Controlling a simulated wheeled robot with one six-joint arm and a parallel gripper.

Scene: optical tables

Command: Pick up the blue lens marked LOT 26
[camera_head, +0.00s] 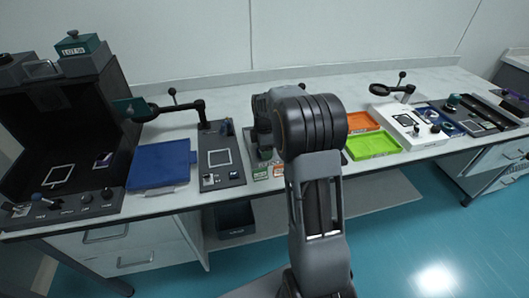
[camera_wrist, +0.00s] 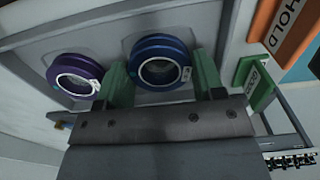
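The blue lens (camera_wrist: 162,47) is a round blue-rimmed ring in the wrist view, sitting in a grey tray (camera_wrist: 108,34). A small white tag shows on its rim, too small to read. My gripper (camera_wrist: 162,72) has its two green fingers apart, one on each side of the blue lens. I cannot tell whether they touch it. A purple lens (camera_wrist: 66,64) sits beside it, just left of the left finger. In the head view my own arm hides the gripper and the lenses.
An orange HOLD panel (camera_wrist: 283,27) and a green label (camera_wrist: 256,84) are right of the right finger. In the head view, a blue tray (camera_head: 160,165) and a dark panel (camera_head: 220,172) lie left of my arm, green (camera_head: 373,145) and orange (camera_head: 358,122) trays right.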

